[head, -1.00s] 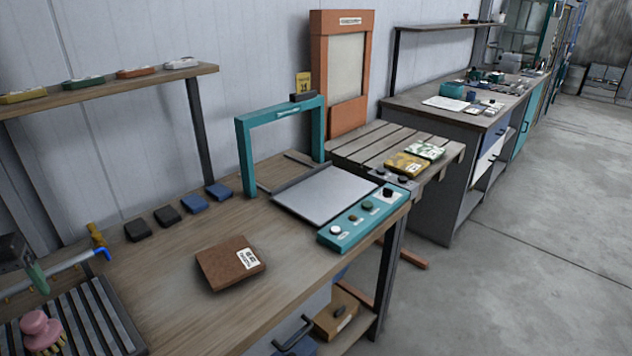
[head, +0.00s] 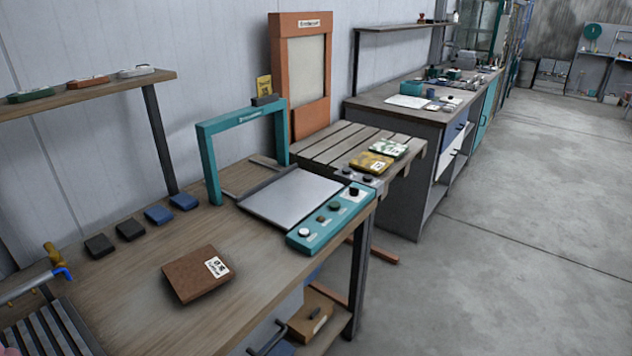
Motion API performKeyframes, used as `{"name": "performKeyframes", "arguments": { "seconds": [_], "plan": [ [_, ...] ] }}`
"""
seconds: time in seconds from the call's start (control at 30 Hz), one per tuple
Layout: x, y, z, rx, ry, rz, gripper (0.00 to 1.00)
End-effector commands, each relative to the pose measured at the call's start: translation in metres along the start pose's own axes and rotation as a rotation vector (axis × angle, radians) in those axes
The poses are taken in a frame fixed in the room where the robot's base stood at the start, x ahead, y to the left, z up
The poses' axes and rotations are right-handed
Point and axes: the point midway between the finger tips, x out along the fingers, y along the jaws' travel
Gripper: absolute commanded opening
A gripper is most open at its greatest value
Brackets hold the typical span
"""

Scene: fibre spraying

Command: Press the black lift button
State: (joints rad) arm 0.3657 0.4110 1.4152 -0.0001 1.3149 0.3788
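A teal control panel (head: 330,220) sits along the front right edge of the wooden bench. It carries a white button (head: 304,232), a small brownish button (head: 320,218), a dark green button (head: 334,206) and a black knob-like button (head: 354,190) at its far end. The labels are too small to read, so I cannot tell which is the lift button. My gripper is not in view.
A brown block (head: 196,274) lies on the wooden bench (head: 120,285). An orange-framed screen (head: 277,75) stands behind the slatted table. The concrete floor (head: 500,260) at right is clear.

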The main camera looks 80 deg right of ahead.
Motion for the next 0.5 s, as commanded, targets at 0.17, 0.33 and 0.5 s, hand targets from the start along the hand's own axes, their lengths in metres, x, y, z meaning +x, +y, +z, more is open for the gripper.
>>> {"name": "performKeyframes", "arguments": {
  "seconds": [0.17,0.33,0.5],
  "plan": [
    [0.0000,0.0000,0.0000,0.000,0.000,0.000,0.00],
    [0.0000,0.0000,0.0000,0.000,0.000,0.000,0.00],
    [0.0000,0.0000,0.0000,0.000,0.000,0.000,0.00]
  ]
}}
